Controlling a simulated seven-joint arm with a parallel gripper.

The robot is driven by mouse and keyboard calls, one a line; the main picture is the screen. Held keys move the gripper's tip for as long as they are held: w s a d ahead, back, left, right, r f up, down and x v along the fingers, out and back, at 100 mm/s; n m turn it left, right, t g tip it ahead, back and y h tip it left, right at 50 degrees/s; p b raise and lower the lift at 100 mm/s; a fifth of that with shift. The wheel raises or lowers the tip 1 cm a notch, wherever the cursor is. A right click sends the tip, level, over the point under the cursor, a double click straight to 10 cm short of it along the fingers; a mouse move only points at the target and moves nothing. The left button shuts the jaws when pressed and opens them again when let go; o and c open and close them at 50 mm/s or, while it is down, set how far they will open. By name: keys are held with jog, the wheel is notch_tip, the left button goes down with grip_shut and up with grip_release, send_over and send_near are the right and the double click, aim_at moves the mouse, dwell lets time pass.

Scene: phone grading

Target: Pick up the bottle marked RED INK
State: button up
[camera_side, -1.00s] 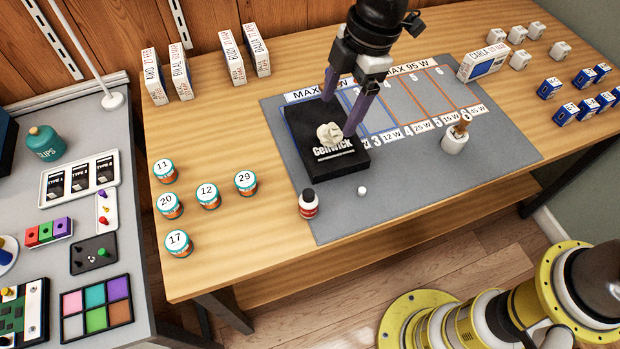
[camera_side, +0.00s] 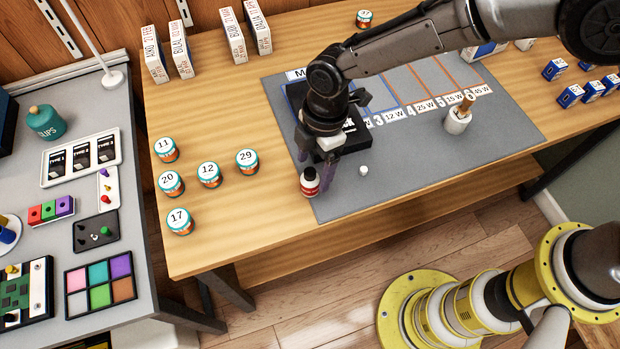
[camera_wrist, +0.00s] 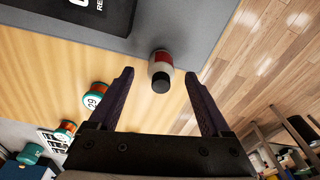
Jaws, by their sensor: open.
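A small bottle (camera_side: 309,184) with a red and white label and a dark cap stands upright at the mat's front left corner, near the table's front edge. Its lettering is too small to read. It also shows in the wrist view (camera_wrist: 161,68), its black cap towards the camera. My gripper (camera_side: 318,174) is open just above and around the bottle's place. In the wrist view my gripper's fingers (camera_wrist: 158,75) are spread wide, with the bottle between and slightly beyond their tips. I see no contact.
A black box (camera_side: 356,133) lies on the grey mat (camera_side: 400,160) behind my gripper. A small white piece (camera_side: 364,171) lies right of the bottle. Numbered jars (camera_side: 247,161) stand to the left. A white holder (camera_side: 457,121) stands at the right.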

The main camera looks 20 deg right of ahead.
aim_at(308, 182)
jog(key=f, duration=0.1)
jog(key=a+f, duration=0.1)
jog(key=f, duration=0.3)
jog(key=shift+s+a, duration=0.15)
jog(key=shift+s, duration=0.1)
jog(key=shift+r, duration=0.1)
grip_shut()
